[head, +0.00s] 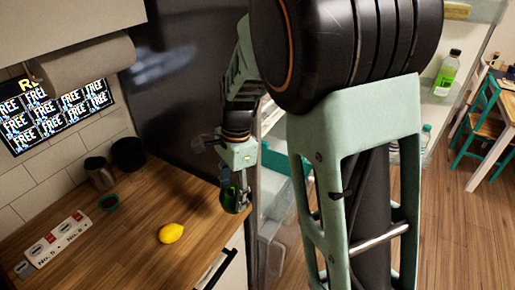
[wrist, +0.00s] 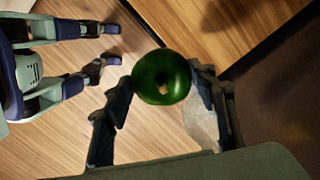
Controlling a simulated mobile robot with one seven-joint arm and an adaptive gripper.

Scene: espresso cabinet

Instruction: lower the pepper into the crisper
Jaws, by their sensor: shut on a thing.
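My gripper (head: 238,203) is shut on a dark green pepper (head: 229,198), above the front right edge of the wooden counter. In the wrist view the round, glossy pepper (wrist: 162,77) sits between the two fingers (wrist: 165,85), with wooden floor and a counter edge beneath. What appears to be the crisper, a pale translucent bin (head: 272,238), shows low in the open fridge, to the right of the gripper. My arm covers much of the fridge, so the inside of the bin is hidden.
A bottle (head: 447,73) stands on the fridge door shelf. A teal chair (head: 480,120) is at far right.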

